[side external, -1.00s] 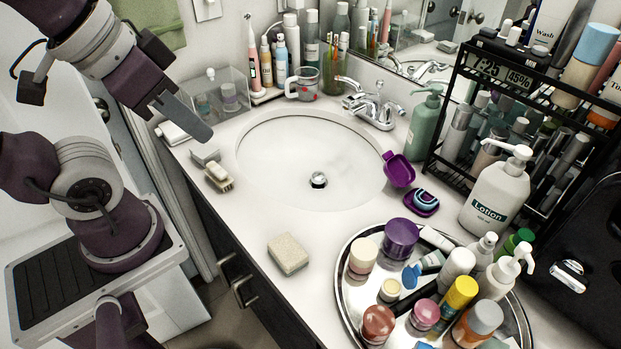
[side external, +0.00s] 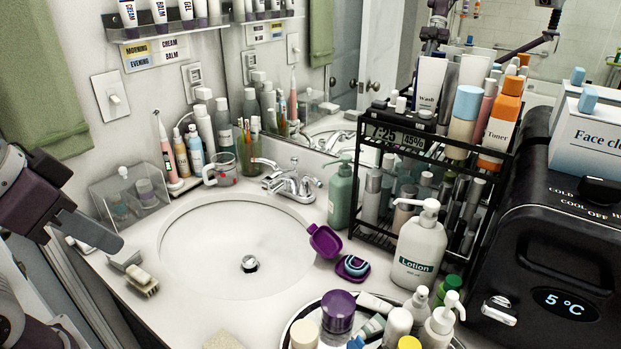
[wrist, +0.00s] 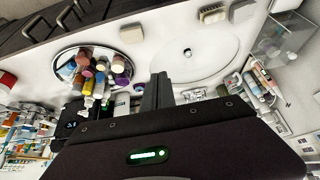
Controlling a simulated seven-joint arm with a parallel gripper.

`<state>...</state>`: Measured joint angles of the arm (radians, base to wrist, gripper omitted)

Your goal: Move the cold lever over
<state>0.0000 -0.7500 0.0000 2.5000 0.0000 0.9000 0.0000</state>
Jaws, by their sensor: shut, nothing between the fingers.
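The chrome faucet (side external: 290,184) stands behind the sink, with small lever handles. A black box (side external: 540,250) at the right edge of the side view has "COLD", "COOL", "OFF" lettering and a black knob or lever (side external: 603,192) on top, partly cut off by the frame. I cannot tell which lever the task's "cold" names. My gripper (side external: 112,246) is shut and empty. It hangs above the counter's left end, near a brush, far from the faucet and the box. In the wrist view its fingers (wrist: 163,88) are together and point toward the sink.
The sink basin (side external: 205,245) is empty. A lotion bottle (side external: 418,248), a black wire rack (side external: 345,215) and a round tray (side external: 287,333) of bottles crowd the right side. A clear box (side external: 105,205) and a brush (side external: 142,280) stand at left. A green pump bottle (side external: 340,197) is beside the faucet.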

